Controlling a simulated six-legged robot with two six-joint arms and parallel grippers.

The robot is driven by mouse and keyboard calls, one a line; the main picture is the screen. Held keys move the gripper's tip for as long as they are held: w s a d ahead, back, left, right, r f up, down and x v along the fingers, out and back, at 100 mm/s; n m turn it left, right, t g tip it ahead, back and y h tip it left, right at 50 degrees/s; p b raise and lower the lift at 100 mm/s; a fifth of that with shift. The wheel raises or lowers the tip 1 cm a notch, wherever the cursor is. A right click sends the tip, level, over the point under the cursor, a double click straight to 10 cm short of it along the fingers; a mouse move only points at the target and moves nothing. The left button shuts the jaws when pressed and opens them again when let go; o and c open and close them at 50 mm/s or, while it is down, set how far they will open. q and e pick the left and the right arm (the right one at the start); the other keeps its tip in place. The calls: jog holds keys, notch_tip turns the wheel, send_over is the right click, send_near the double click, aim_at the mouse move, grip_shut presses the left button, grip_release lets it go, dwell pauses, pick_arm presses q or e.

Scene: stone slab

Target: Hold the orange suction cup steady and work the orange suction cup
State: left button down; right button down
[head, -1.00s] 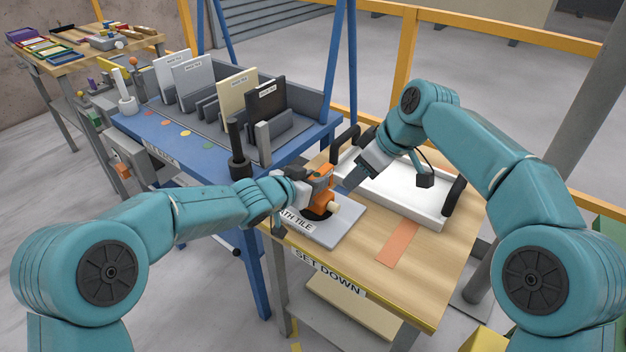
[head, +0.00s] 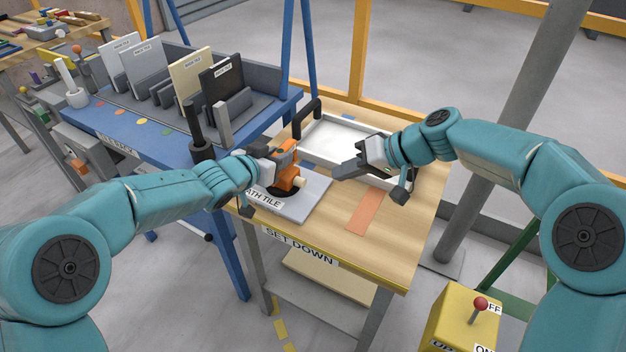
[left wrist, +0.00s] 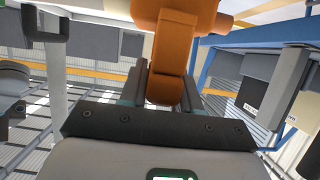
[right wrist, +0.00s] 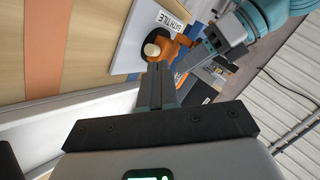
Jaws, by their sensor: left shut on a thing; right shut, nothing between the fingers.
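The orange suction cup (head: 287,172) stands on the grey tile (head: 300,207), which is labelled "BATH TILE" and lies on the wooden table. My left gripper (head: 275,155) is shut on the orange suction cup. In the left wrist view the orange body (left wrist: 175,45) sits between the fingers. My right gripper (head: 340,171) is shut and empty, to the right of the cup and apart from it, above the table near the white tray. In the right wrist view the cup (right wrist: 170,48) with its pale knob shows beyond the shut fingertips (right wrist: 157,68).
A white tray (head: 312,152) with dark handles lies behind my right gripper. An orange strip (head: 364,212) lies on the table (head: 415,232). A blue rack bench (head: 113,139) with upright tiles stands left. A yellow box with a red-tipped lever (head: 460,322) is at lower right.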

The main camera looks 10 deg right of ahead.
jog(key=s+d+f+m+t, duration=0.2)
jog(key=d+m, duration=0.3)
jog(key=m, duration=0.3)
jog(key=shift+s+f+t, duration=0.25)
jog(key=shift+t, duration=0.15)
send_near(304, 183)
jog(key=f, duration=0.3)
jog(key=shift+w+a+f, duration=0.25)
jog(key=shift+w+a, duration=0.15)
jog(key=w+a, duration=0.2)
jog(key=shift+a, duration=0.35)
jog(key=shift+w+a, duration=0.3)
